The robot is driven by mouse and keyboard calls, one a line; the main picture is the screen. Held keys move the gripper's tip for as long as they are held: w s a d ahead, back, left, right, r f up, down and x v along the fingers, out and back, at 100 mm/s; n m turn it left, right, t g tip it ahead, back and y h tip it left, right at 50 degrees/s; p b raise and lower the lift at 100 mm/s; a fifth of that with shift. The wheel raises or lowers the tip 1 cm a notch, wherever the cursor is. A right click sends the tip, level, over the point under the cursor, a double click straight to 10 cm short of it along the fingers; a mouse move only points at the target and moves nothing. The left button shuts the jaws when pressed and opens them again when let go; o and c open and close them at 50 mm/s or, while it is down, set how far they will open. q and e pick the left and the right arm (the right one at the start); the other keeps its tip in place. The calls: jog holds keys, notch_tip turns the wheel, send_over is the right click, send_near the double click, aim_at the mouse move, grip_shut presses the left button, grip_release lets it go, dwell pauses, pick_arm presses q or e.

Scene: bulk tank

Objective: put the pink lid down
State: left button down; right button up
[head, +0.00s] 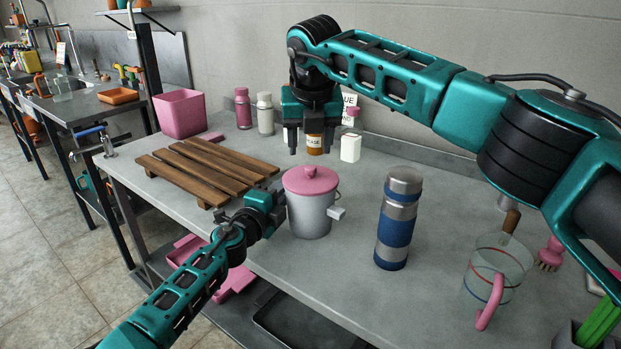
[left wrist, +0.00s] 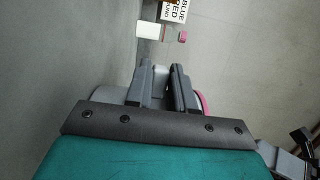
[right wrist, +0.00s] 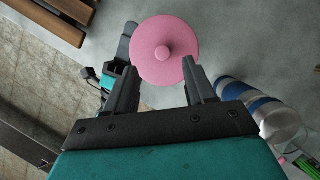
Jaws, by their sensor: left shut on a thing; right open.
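The pink lid (head: 310,180), round with a small knob, sits on top of the grey pot (head: 310,215). In the right wrist view the lid (right wrist: 163,40) shows from above, just beyond the fingertips. My right gripper (head: 310,145) is open and empty, pointing down above the lid and apart from it. My left gripper (head: 279,207) is shut at the pot's left side; its fingers close on a pale grey part, seemingly a pot handle, mostly hidden. The left wrist view shows these fingers (left wrist: 165,78) and a sliver of the lid (left wrist: 204,103).
A slatted wooden rack (head: 205,168) lies left of the pot. A blue-banded flask (head: 397,225) stands to the right, with a glass jug (head: 490,275) beyond. Bottles (head: 265,113) and a pink bin (head: 181,114) stand behind. The counter between pot and flask is clear.

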aim_at(311, 167)
jog(key=shift+d+x, duration=0.2)
jog(key=shift+x, duration=2.9)
jog(key=shift+s, duration=0.15)
grip_shut()
